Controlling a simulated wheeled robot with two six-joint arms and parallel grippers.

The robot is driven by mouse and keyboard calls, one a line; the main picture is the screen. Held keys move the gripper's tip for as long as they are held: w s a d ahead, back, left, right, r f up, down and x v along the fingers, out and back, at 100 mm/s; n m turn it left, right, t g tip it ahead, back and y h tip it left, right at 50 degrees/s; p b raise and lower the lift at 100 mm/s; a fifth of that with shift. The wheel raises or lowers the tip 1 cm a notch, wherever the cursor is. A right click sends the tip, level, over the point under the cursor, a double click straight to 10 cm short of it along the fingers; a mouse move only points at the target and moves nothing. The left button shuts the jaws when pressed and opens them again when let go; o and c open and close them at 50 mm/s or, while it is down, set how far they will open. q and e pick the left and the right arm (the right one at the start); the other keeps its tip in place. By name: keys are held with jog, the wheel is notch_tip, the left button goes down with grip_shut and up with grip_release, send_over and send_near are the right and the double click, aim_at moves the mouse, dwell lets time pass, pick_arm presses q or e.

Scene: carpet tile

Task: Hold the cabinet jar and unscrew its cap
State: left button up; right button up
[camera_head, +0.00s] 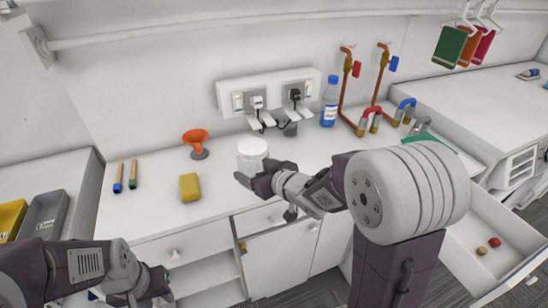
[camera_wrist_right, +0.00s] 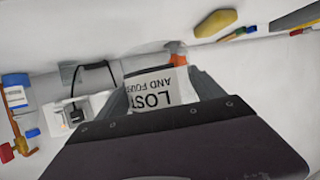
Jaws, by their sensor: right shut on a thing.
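The white jar (camera_head: 252,165) is above the counter in the middle of the head view, with its white cap (camera_head: 252,146) on top. My right gripper (camera_head: 250,178) is shut around the jar's lower part. In the right wrist view, the jar (camera_wrist_right: 160,97) sits between the fingers and carries a label reading "LOST AND FOUND", upside down in that view. The fingers hide part of its sides. My left gripper (camera_head: 147,295) is low at the left, in front of the drawers and apart from the jar. Its finger opening is not clear.
An open drawer (camera_head: 490,225) is at right.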

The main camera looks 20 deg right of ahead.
jog(key=s+a+n+g+y, duration=0.1)
jog(key=s+a+n+y, duration=0.1)
jog(key=a, duration=0.6)
jog(key=shift+s+a+f, duration=0.15)
jog(key=shift+s+f, duration=0.1)
jog(key=shift+s, duration=0.55)
grip_shut()
jog(key=shift+f, duration=0.1)
